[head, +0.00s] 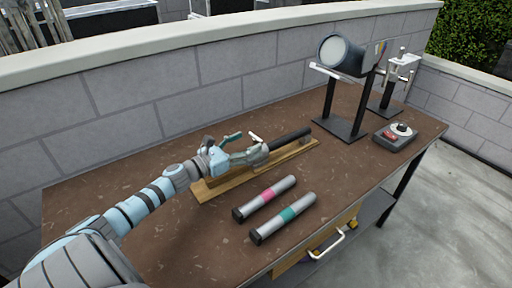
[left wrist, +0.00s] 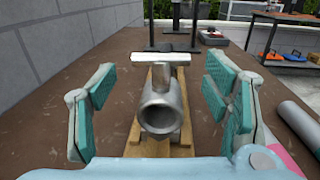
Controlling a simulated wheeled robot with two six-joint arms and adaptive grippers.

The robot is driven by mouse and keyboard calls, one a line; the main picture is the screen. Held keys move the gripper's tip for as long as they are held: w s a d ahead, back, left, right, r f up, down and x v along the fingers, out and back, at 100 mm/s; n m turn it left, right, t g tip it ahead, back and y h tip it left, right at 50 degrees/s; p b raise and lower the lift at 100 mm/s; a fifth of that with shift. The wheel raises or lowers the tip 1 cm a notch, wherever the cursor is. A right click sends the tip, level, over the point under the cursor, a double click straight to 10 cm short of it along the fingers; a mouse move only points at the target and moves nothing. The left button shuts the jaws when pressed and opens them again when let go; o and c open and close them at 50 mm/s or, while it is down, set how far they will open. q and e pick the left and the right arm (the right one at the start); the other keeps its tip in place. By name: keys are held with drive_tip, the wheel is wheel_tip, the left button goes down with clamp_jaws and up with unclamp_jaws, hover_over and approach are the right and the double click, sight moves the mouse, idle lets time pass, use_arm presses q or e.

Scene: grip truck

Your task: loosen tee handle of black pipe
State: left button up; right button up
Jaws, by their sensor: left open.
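The black pipe (head: 290,138) lies on a wooden cradle (head: 222,187) on the brown workbench. Its near end is a grey metal collar (left wrist: 160,112), seen with its round opening facing the left wrist camera. The tee handle (left wrist: 165,57) is a pale crossbar on a short upright stem on top of the collar; it also shows in the head view (head: 256,139). My left gripper (head: 247,147) is open at this end. In the left wrist view its teal pads stand on either side of the collar and handle, with gaps on both sides.
Two silver tubes with a pink band (head: 267,196) and a green band (head: 288,214) lie in front of the cradle. A large cylinder on a black stand (head: 343,55) and a small grey box (head: 395,137) are at the right. A block wall (head: 150,105) runs behind.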

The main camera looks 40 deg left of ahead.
sight(254, 139)
use_arm(q)
drive_tip(key=x, duration=0.1)
drive_tip(key=p+x, duration=0.1)
drive_tip(key=x, duration=0.1)
drive_tip(key=shift+w+r, duration=0.35)
drive_tip(key=shift+r, duration=0.05)
drive_tip(key=shift+w+d+f, duration=0.15)
drive_tip(key=shift+w+d, duration=0.05)
drive_tip(key=shift+w, duration=0.1)
drive_tip(key=shift+c, duration=0.2)
drive_tip(key=c, duration=1.1)
drive_tip(key=shift+c, duration=0.2)
